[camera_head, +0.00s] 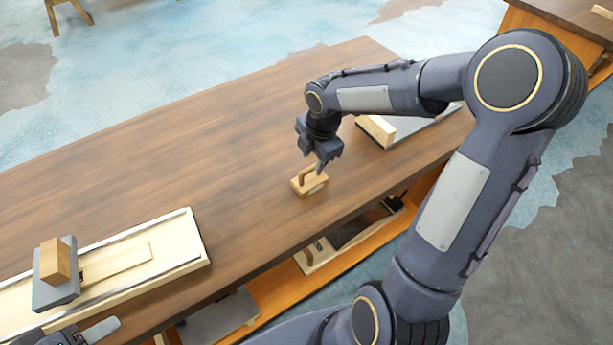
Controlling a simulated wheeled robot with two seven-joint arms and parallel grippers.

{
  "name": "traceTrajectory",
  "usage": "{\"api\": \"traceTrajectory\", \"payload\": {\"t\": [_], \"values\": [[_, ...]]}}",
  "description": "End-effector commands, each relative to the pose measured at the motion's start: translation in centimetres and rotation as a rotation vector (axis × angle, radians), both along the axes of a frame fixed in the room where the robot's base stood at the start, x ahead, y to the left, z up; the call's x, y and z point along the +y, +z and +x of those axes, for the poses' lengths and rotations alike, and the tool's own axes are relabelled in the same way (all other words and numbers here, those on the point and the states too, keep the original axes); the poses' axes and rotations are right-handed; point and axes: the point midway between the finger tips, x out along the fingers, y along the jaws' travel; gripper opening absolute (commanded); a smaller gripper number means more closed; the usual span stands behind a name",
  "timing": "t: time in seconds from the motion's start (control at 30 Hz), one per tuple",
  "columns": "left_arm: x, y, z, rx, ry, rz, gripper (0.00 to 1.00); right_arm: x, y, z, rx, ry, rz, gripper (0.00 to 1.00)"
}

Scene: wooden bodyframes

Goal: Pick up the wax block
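A small tan block with an arched handle (310,187) rests on the brown wooden table; it may be the wax block, but its material cannot be told. My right gripper (330,163) points down just above and behind this block, close to the handle. Its two fingertips look apart, with nothing seen between them. Whether a fingertip touches the handle cannot be told. A dark grey part at the bottom left corner (75,335) seems to belong to my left gripper, mostly cut off by the frame edge.
A long pale board with metal rails (185,240) lies at the table's left, carrying a grey piece with a tan block (55,262). A grey plate with a pale wooden bar (378,131) lies to the right. A lower shelf (285,285) holds several items. The table's middle (180,160) is clear.

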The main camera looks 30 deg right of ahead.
Motion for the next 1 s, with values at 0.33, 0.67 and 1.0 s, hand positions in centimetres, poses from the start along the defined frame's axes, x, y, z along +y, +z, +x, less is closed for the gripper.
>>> {"api": "traceTrajectory", "payload": {"t": [0.33,0.67,1.0], "values": [[0.0,0.0,0.0,0.0,0.0,0.0,0.51,0.3,-4.7,1.1,0.004,-0.003,0.002,0.37],[0.0,-0.1,0.0,0.0,0.0,0.0,0.51,0.3,-6.1,1.4,0.0,-0.004,0.002,0.37],[0.0,-0.1,0.0,0.0,0.0,0.0,0.51,0.3,-6.1,1.4,0.0,-0.004,0.002,0.0]]}}
